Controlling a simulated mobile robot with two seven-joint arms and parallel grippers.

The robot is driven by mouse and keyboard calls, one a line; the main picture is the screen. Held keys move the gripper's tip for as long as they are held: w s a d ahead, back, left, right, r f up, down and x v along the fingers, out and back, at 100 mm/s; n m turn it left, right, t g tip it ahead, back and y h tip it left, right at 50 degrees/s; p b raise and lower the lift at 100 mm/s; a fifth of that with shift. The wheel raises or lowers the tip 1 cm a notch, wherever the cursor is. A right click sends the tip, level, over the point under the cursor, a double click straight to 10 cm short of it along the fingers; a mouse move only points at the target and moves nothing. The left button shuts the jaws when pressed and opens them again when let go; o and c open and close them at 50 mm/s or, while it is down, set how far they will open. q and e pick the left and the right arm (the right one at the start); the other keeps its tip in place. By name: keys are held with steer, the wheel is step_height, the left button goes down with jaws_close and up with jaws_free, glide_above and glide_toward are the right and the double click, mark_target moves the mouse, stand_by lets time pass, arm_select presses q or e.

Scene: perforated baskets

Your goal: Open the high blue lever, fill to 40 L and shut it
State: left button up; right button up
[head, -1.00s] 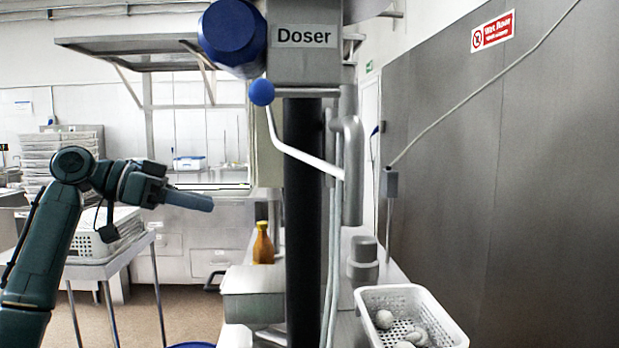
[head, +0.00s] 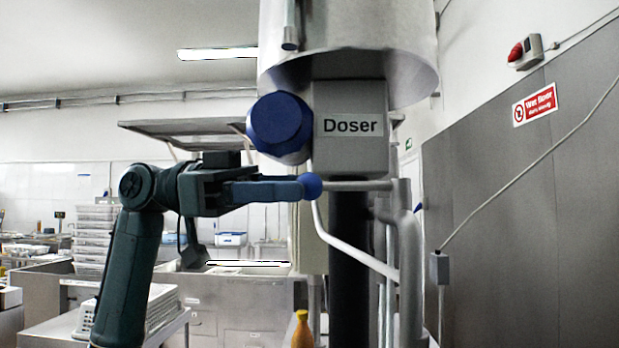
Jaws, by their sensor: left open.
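The lever has a blue ball knob (head: 312,186) at its upper left end. Its white rod (head: 350,250) slopes down to the right to a grey pipe (head: 411,260). The lever is below the grey box with the "Doser" label (head: 350,125). My left gripper (head: 298,189) comes from the left, open, with its blue-grey fingers level with the knob and their tips at its left side. I cannot tell whether they touch it or are around it. My right gripper is out of view. No litre reading can be made out.
A large dark blue knob (head: 279,124) sits just above my left fingers, under the steel tank (head: 350,40). A dark column (head: 349,260) stands behind the lever. An orange bottle (head: 302,330) is below.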

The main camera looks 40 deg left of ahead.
mark_target(350, 186)
arm_select(q)
steer(key=shift+x, duration=1.35)
steer(key=shift+c, duration=0.3)
jaws_close()
